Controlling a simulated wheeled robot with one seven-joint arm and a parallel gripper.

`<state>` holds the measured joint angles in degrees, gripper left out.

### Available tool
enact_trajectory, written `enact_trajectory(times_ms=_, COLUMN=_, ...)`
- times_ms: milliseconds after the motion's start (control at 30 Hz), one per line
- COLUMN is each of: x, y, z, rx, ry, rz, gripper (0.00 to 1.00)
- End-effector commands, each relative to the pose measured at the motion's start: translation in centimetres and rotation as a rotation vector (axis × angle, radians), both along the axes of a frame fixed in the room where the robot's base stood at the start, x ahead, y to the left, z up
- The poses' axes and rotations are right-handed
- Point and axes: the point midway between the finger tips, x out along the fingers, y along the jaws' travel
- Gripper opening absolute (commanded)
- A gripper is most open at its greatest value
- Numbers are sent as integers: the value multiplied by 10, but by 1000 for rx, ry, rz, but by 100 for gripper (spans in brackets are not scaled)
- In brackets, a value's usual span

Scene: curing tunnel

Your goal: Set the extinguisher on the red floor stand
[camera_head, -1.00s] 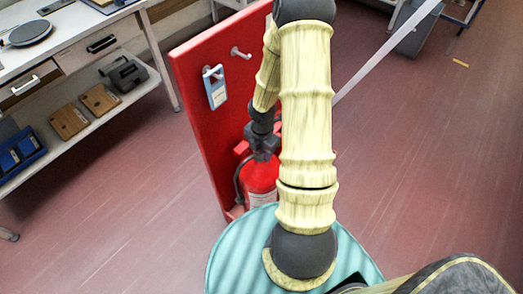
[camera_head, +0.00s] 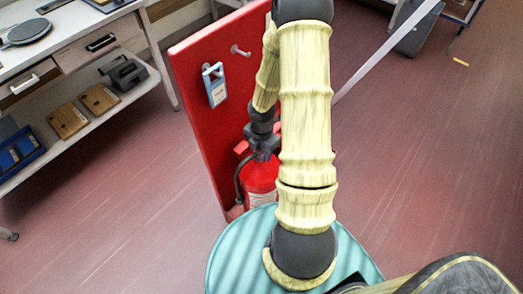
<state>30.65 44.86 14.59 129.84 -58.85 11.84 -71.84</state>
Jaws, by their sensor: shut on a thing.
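The red extinguisher (camera_head: 259,177) with a dark top and a black hose stands upright just beyond my teal base. Its lower end and right side are hidden by my base and arm. My gripper (camera_head: 264,150) points down and is shut on the top of the extinguisher; its fingertips are hard to make out. The red stand (camera_head: 205,131) has a tall upright panel directly behind the extinguisher. I cannot tell whether the extinguisher touches the foot.
A blue-and-white tag (camera_head: 215,88) hangs on a peg of the panel, with another peg (camera_head: 241,51) beside it. A white workbench (camera_head: 75,50) with a lower shelf stands at left. A grey bin (camera_head: 418,35) stands at the back right.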

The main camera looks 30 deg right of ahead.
Motion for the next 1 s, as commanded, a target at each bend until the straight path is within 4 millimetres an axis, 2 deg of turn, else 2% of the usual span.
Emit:
enact_trajectory(times_ms=400, x=1, y=0, z=0, rx=-1, ry=-3, rz=0, gripper=6)
enact_trajectory(times_ms=433, x=1, y=0, z=0, rx=-1, ry=-3, rz=0, gripper=46)
enact_trajectory(times_ms=533, x=1, y=0, z=0, rx=-1, ry=-3, rz=0, gripper=65)
enact_trajectory(times_ms=833, x=-1, y=-1, z=-1, rx=1, ry=1, rz=-2, gripper=67)
enact_trajectory(times_ms=1000, x=0, y=-1, z=11, rx=0, ry=-1, rz=-3, gripper=67)
